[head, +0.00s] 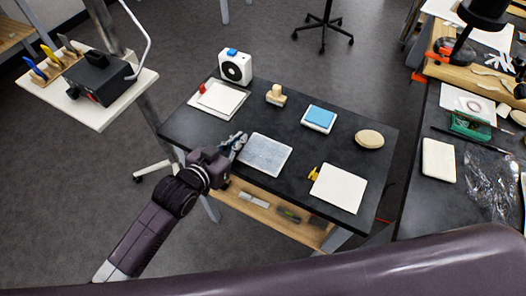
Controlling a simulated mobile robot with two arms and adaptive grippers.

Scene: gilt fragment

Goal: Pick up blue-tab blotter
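A pale blue-grey blotter sheet (265,154) lies on the dark table (345,137), near the front edge. I see no clear blue tab on it; the gripper covers its left edge, where a tab could be hidden. My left gripper (238,142) comes in from the left, with its fingertips at the sheet's upper left edge. At this size I cannot tell whether the fingers are apart or closed on the edge. A white pad with a red tab (218,98) and a white pad with a yellow tab (339,188) lie on the same table. My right gripper is out of view.
A white fan-like box (235,67), a wooden stamp (276,96), a blue-topped pad (319,117) and an oval tan block (369,139) stand behind the sheet. A cluttered bench is at right, a small white stand (117,105) at left. My own arm crosses the bottom.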

